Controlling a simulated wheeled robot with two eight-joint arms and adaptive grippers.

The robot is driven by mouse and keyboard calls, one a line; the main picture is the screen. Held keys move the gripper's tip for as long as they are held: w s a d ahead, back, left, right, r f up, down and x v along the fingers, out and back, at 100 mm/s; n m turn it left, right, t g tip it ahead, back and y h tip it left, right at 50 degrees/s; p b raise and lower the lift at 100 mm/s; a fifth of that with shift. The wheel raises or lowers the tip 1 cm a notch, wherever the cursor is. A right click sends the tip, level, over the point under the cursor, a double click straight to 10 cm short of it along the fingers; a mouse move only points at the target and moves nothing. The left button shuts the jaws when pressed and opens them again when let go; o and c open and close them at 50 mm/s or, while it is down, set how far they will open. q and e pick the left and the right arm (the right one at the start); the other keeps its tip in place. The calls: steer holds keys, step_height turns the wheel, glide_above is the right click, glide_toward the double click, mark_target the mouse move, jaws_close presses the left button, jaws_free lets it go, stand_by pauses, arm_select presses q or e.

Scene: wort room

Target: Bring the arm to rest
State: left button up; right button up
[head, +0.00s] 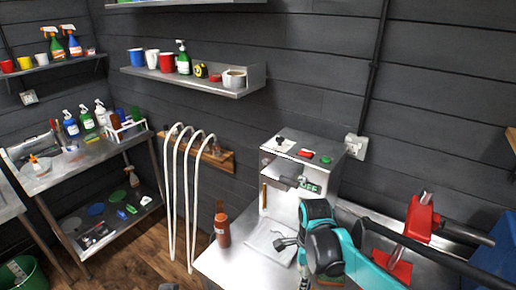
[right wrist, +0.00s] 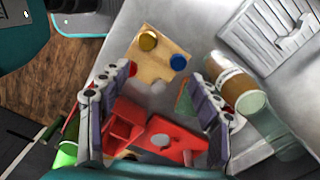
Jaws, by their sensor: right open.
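My right gripper (right wrist: 162,82) shows in the right wrist view with its two grey fingers wide apart. It is open, with no object pinched between the fingertips. Red parts (right wrist: 178,138) lie in view between the fingers; I cannot tell their distance from it. A wooden board (right wrist: 158,65) with a yellow round piece (right wrist: 147,40) and a blue one (right wrist: 178,62) lies beyond the fingertips. In the head view a teal and black arm of mine stands over the steel worktop, in front of the white machine (head: 276,205). I cannot make out the right fingertips there. No left gripper is identifiable.
A brown-filled glass vessel (right wrist: 235,85) lies right of the fingers. A red-and-steel device (head: 419,217) stands at the right in the head view. A red-brown bottle (head: 221,228) stands at the worktop's left edge. White hoses (head: 170,205) hang left of it.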

arm_select(q)
step_height(320, 180, down, 8)
steer(key=b, duration=0.8)
arm_select(e)
steer(key=s+d+f+n+t, duration=0.1)
steer(key=s+n, duration=0.4)
steer(key=n, duration=0.5)
steer(key=s+d+f+n+t, duration=0.1)
steer(key=s+d+n+t, duration=0.2)
steer(key=n, duration=0.7)
steer(key=s+t, duration=0.2)
steer(key=t, duration=0.1)
steer(key=shift+s+d+f, duration=0.2)
steer(key=shift+d+f, duration=0.05)
arm_select(q)
steer(key=shift+a, duration=0.1)
